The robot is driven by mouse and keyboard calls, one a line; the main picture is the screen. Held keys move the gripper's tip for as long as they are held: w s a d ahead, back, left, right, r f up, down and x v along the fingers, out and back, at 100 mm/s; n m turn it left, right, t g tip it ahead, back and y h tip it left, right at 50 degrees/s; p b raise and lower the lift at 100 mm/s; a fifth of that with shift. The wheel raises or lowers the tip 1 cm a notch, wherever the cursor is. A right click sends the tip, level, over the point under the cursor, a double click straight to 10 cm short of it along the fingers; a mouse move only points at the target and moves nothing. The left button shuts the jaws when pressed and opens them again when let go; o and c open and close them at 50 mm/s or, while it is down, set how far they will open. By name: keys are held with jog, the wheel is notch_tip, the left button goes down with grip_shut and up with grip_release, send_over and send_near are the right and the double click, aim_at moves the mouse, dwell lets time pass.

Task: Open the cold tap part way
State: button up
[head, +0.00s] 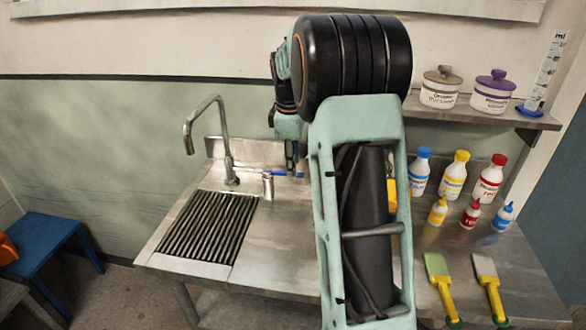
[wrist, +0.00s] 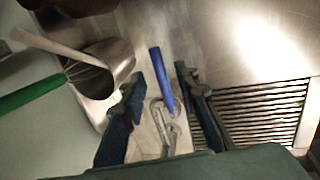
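The cold tap's blue lever (wrist: 161,80) lies between my gripper's two fingers in the wrist view, with space on both sides. Its metal valve body (wrist: 166,125) shows below it, between the fingers. My gripper (wrist: 157,76) is open and holds nothing. In the head view my gripper (head: 291,160) points down from above at the blue lever (head: 280,174), which sticks out to the right from the short metal valve (head: 267,184). The curved steel spout (head: 222,135) stands to the left of it. Whether a finger touches the lever I cannot tell.
A slatted drain (head: 207,226) lies in the steel counter (head: 275,235) in front of the spout. In the wrist view a metal container (wrist: 112,58) with a whisk stands near the left finger. Bottles (head: 453,175) and brushes (head: 441,285) are on the right, under a shelf (head: 475,112).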

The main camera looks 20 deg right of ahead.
aim_at(284, 174)
jog(key=shift+w+d+f, duration=0.1)
jog(key=shift+w+f, duration=0.05)
jog(key=shift+f, duration=0.5)
jog(key=shift+w+d+f, duration=0.1)
jog(key=shift+f, duration=0.5)
grip_shut()
